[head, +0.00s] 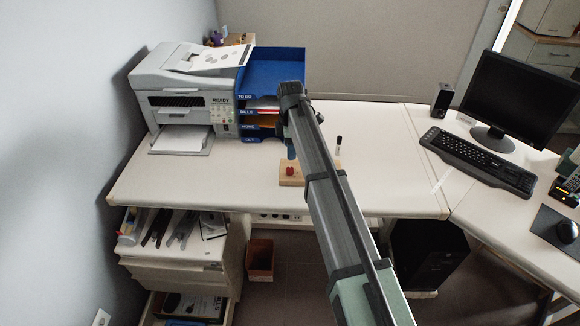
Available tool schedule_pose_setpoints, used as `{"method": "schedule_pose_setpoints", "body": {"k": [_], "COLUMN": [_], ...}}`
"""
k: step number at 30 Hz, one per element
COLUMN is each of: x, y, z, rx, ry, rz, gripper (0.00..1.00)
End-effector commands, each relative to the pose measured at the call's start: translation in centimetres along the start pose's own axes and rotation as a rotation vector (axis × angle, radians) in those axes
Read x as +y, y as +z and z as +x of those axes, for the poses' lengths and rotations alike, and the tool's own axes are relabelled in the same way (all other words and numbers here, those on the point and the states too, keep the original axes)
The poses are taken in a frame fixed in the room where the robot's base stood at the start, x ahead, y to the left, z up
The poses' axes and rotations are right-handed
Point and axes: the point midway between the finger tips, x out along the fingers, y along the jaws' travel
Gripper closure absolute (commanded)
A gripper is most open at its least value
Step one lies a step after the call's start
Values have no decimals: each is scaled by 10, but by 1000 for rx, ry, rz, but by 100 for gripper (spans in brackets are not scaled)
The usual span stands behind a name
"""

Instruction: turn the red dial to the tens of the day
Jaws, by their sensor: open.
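The red dial (290,170) sits on a small wooden block (291,181) near the front of the white desk. My arm reaches in from the lower right. No marks on the dial and no date are readable.
A printer (187,96) and a blue tray stack (272,72) stand at the back left. A small dark-topped object (338,142) stands right of the arm. A monitor (519,93) and keyboard (477,161) are at right. The desk left of the block is clear; an open drawer (172,240) lies below.

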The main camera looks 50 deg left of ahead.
Motion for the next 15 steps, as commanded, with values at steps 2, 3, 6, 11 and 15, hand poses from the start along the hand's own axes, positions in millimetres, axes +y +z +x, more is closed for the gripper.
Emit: {"method": "schedule_pose_setpoints", "body": {"k": [2,3,6,11,15], "x": [-1,0,-1,0,0], "y": [0,0,0,1,1], "z": [16,23,41,66,82], "rx": [0,0,0,0,0], "ry": [-3,-2,-3,-2,-1], "rz": [0,0,0,1,1], "gripper": [44,44,44,44,44]}}
